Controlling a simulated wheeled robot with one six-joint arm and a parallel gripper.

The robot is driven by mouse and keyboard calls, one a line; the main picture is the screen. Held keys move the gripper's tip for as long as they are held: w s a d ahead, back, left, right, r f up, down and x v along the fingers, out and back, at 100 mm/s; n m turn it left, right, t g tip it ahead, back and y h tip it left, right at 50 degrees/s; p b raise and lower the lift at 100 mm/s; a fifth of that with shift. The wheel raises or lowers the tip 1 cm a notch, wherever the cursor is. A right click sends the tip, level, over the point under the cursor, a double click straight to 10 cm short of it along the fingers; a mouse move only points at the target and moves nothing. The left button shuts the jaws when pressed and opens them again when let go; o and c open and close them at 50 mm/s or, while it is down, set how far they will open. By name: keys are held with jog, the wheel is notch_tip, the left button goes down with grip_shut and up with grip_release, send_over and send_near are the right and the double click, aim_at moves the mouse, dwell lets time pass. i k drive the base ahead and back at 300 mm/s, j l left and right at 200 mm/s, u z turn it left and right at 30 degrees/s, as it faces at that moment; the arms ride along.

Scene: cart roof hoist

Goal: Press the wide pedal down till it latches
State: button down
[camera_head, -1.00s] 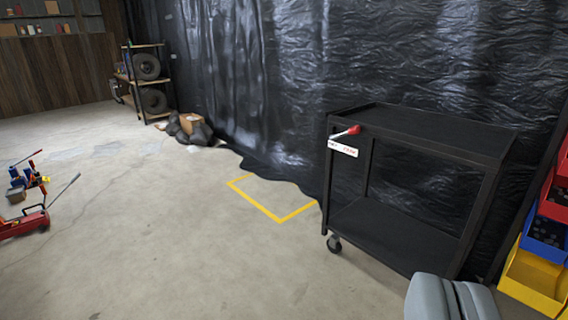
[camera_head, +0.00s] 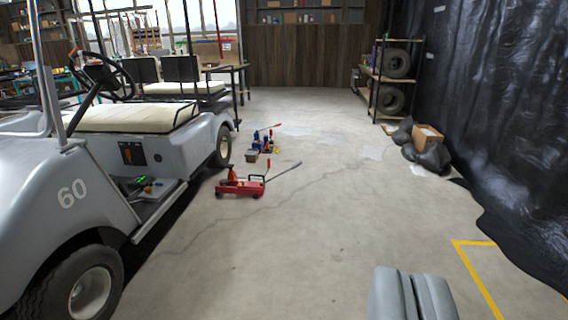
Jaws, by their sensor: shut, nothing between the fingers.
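A grey golf cart (camera_head: 55,170) marked 60 stands at the left, cut off by the picture's edge. Its open footwell (camera_head: 152,192) shows low on its side, with small green and yellow-red items in it. I cannot make out the wide pedal; the front body hides most of the floor there. My gripper (camera_head: 410,275) is at the bottom right, its two grey fingers shut and empty, far from the cart.
A red floor jack (camera_head: 240,186) with a long handle stands on the concrete beside the cart. Blue tools (camera_head: 264,142) stand behind it. A tyre rack (camera_head: 392,78) and black bags (camera_head: 430,155) line the right wall.

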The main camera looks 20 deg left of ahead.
aim_at(121, 187)
jog(key=i+j+u, duration=0.1)
jog(key=i+u, duration=0.2)
jog(key=i, duration=0.25)
jog(key=i+u, duration=0.3)
jog(key=i, duration=0.3)
jog(key=i+l+u, duration=0.3)
jog(key=i, duration=0.25)
jog(key=i+j+u, duration=0.2)
jog(key=i+u, duration=0.15)
jog(key=i, duration=0.6)
jog(key=i+l+u, duration=0.1)
jog(key=i+u, duration=0.2)
jog(key=i, duration=0.65)
jog(key=i+j+z, duration=0.2)
jog(key=i, duration=0.25)
jog(key=i+j+z, duration=0.2)
jog(key=i, duration=0.3)
